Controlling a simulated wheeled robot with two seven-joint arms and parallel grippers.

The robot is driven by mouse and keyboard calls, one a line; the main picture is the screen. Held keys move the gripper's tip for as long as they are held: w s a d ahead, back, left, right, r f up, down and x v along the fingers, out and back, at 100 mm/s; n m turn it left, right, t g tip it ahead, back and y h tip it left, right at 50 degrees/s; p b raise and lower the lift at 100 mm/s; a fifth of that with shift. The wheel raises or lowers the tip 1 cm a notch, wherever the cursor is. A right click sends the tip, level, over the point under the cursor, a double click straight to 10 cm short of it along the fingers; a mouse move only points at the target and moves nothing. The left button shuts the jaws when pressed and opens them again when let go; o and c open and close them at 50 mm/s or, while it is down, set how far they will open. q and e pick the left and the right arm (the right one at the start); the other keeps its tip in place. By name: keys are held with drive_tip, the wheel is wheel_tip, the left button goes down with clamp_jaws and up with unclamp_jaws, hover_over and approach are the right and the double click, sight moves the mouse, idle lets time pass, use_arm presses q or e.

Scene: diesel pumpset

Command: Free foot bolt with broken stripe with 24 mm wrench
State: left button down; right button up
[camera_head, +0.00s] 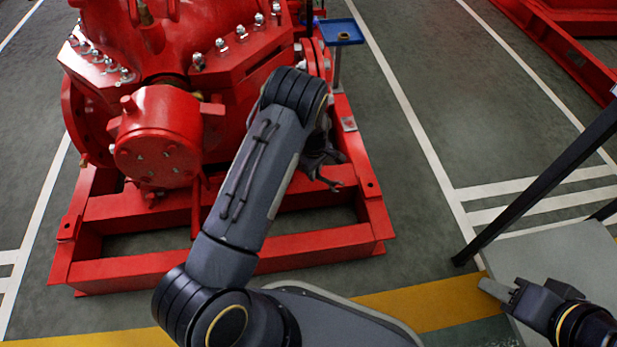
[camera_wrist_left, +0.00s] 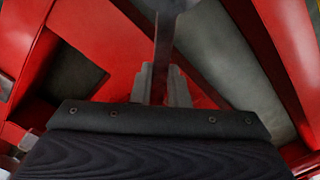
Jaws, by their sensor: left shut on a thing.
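My left gripper (camera_wrist_left: 160,85) is shut on a flat grey metal bar, the wrench (camera_wrist_left: 164,50). The wrench points away from the fingers and widens towards the top edge of the left wrist view, where its end is cut off. In the head view my left gripper (camera_head: 325,170) is mostly behind my own forearm, over the right side of the red base frame (camera_head: 330,238). The foot bolt and any stripe on it cannot be made out. My right gripper (camera_head: 497,289) is at the lower right, by the grey table; its finger gap is unclear.
The red pump (camera_head: 158,135) with several bolted flanges stands on the base frame. A small blue tray (camera_head: 341,25) on a post holds a brownish ring-like part (camera_head: 344,36). A grey table (camera_head: 565,270) with dark posts is at the right. Floor between is clear.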

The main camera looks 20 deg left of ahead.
use_arm(q)
drive_tip(key=shift+w+d+f+n, duration=0.1)
drive_tip(key=shift+w+d+n, duration=0.2)
drive_tip(key=shift+w+n, duration=0.4)
drive_tip(key=shift+r+p, duration=0.35)
drive_tip(key=shift+r, duration=0.4)
drive_tip(key=shift+a, duration=0.1)
